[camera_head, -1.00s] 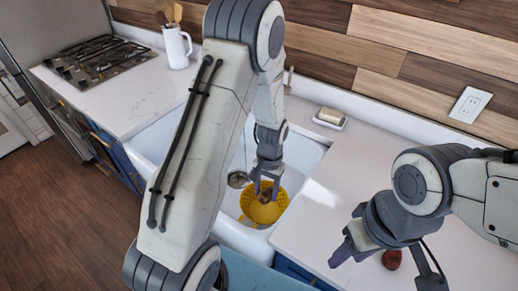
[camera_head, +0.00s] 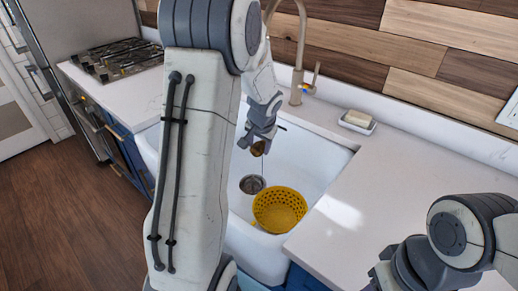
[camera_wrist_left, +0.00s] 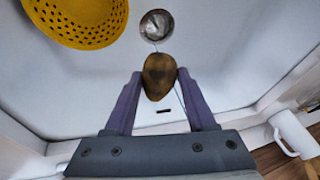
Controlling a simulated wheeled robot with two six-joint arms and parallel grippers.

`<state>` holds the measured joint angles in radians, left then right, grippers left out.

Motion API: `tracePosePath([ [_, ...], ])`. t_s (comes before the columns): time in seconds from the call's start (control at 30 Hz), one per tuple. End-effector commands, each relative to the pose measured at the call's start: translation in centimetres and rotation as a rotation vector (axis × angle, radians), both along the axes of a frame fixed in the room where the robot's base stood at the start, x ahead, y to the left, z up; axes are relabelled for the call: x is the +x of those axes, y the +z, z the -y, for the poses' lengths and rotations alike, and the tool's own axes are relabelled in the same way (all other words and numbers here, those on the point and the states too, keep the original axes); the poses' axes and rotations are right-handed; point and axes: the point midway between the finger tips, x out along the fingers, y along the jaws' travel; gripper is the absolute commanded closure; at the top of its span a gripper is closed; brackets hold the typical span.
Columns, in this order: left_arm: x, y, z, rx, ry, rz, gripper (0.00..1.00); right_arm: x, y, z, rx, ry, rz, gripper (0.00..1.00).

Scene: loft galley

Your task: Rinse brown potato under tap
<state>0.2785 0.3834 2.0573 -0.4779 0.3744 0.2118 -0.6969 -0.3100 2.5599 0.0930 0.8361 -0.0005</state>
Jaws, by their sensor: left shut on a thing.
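The brown potato (camera_head: 257,149) is held above the white sink (camera_head: 308,160), between the fingers of my left gripper (camera_head: 262,143). In the left wrist view the potato (camera_wrist_left: 159,76) sits at the tips of the two purple fingers (camera_wrist_left: 158,88), clear of the sink floor. The tap (camera_head: 299,62) rises behind the sink; its upper part is cut off or hidden by my left arm. A thin line, which looks like a water stream, runs down below the potato. My right gripper (camera_head: 382,275) is only partly in view at the bottom edge, its fingers hidden.
A yellow colander (camera_head: 280,210) stands in the sink at the front right, beside the drain (camera_head: 252,184). A soap dish (camera_head: 357,122) sits on the counter right of the tap. A stove (camera_head: 117,58) is at the back left. The right counter (camera_head: 400,180) is mostly clear.

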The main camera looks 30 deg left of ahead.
Motion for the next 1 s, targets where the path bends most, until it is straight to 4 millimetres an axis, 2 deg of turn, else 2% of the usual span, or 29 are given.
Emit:
tracePosePath([
  [1.0,8.5,-1.9,-5.4,-0.001,0.0,-0.001,1.0,0.0,5.1,0.0,0.0,0.0,0.0,0.53],
])
